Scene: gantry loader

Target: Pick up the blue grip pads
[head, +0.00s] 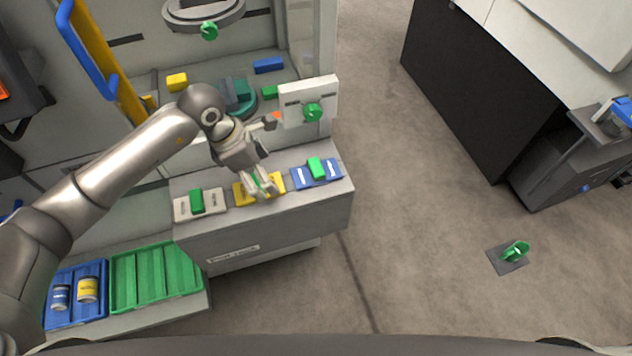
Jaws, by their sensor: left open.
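The blue grip pads (303,181) lie as a flat blue piece with white marks at the right end of the grey ledge. A green block (316,168) sits on their middle. My left gripper (264,188) is open and points down over the yellow pads (241,196), just left of the blue ones. Its fingers stand around a green part there and partly hide the yellow pads. I cannot tell whether the fingers touch anything. My right gripper is not in view.
White pads (182,207) with a green block lie at the ledge's left end. Behind the ledge are a white plate with a green knob (313,112) and several coloured blocks. A green tray (158,278) and a blue tray with two cans stand lower left.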

